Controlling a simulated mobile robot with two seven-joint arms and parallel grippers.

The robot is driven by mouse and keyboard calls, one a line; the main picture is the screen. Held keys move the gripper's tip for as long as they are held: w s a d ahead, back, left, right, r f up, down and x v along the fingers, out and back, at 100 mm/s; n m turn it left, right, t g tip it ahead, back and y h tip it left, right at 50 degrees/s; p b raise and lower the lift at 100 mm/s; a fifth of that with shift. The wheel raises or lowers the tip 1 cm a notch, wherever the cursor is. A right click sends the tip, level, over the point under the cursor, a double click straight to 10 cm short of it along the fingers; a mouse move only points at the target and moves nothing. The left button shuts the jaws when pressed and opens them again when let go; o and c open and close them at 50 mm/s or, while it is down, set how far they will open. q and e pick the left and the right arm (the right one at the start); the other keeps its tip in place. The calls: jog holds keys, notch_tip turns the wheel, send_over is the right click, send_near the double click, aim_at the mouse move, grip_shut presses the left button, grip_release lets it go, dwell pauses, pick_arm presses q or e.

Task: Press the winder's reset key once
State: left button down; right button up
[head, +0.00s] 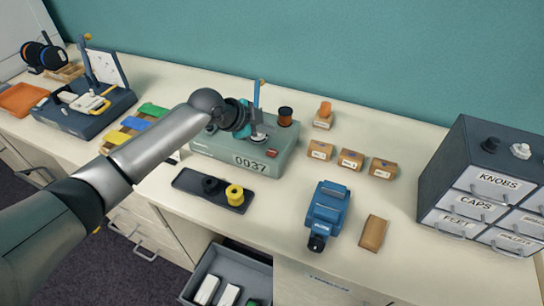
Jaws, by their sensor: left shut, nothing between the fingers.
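A thin blue post with an orange tip rises at the back. My left gripper (250,131) is shut and empty over the winder's top, close to a small pale round part (259,138). I cannot tell whether it touches the winder. My left forearm and wrist hide the winder's left top. I cannot make out the reset key for certain. My right gripper is out of view.
A dark tray (219,202) with black and yellow spools lies in front of the winder. Small brown boxes (351,159) and a blue handheld device (328,210) are to the right, then a labelled drawer cabinet (445,165). A drawer (209,269) stands open below the counter.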

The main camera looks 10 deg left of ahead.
aim_at(268, 153)
pick_arm(q)
notch_tip(268, 153, down, 4)
jog(key=b, duration=0.2)
jog(key=shift+r+b, duration=0.15)
jog(key=shift+b, duration=0.15)
jog(key=shift+f+b, duration=0.35)
jog(key=shift+f, duration=0.25)
jog(key=shift+f, duration=0.1)
dwell(1.1)
jog(key=shift+f, duration=0.3)
jog(key=shift+f+b, duration=0.55)
dwell(0.6)
jog(key=shift+r, duration=0.1)
jog(key=shift+r+p, duration=0.85)
jog(key=shift+p, duration=0.05)
